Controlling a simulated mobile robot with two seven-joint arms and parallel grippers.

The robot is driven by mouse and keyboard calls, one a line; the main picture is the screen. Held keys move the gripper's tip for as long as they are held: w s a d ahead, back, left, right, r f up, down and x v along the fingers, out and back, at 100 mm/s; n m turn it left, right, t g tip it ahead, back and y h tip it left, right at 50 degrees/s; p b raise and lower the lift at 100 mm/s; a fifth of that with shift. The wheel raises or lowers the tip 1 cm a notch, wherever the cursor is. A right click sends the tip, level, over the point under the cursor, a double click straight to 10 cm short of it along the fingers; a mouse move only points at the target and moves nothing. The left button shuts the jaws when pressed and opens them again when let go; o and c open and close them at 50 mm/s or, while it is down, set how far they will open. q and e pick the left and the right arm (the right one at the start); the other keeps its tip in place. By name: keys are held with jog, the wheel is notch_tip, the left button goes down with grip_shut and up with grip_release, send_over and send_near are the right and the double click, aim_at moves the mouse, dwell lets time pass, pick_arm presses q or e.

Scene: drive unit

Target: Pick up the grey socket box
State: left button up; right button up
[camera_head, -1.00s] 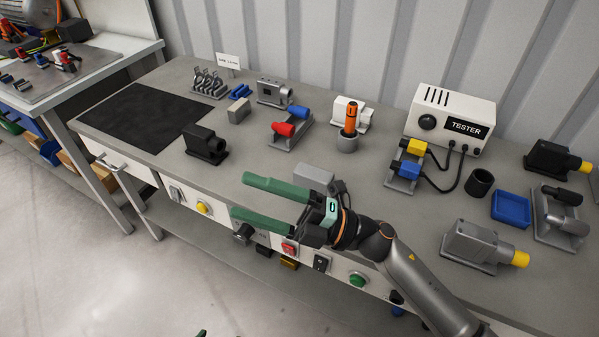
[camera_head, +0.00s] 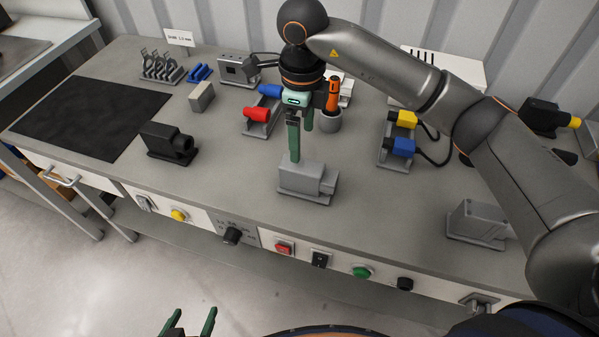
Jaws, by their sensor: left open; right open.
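A grey box (camera_head: 307,179) with a smaller block at its right end sits on a flat base near the front middle of the bench. My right gripper (camera_head: 302,148) points down with its green fingers open. Its nearer fingertip overlaps the box's back edge in the picture; I cannot tell whether they touch. Another grey box (camera_head: 238,70) with a panelled face stands at the back, partly beside my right wrist. My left gripper (camera_head: 190,324) is open and empty at the bottom edge, low in front of the bench.
A black housing (camera_head: 168,140) stands left of the box. Red and blue connectors (camera_head: 256,114) and an orange-handled tool in a grey cup (camera_head: 329,119) stand behind it. Yellow and blue connectors (camera_head: 400,147) are to the right. A black mat (camera_head: 92,115) lies clear at left.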

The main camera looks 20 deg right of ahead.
aim_at(304, 165)
notch_tip(304, 165, down, 6)
jog(key=shift+s+r, duration=0.1)
jog(key=f, duration=0.1)
jog(key=f+p, duration=0.1)
jog(key=f, duration=0.3)
jog(key=shift+d, duration=0.25)
grip_shut()
dwell(0.5)
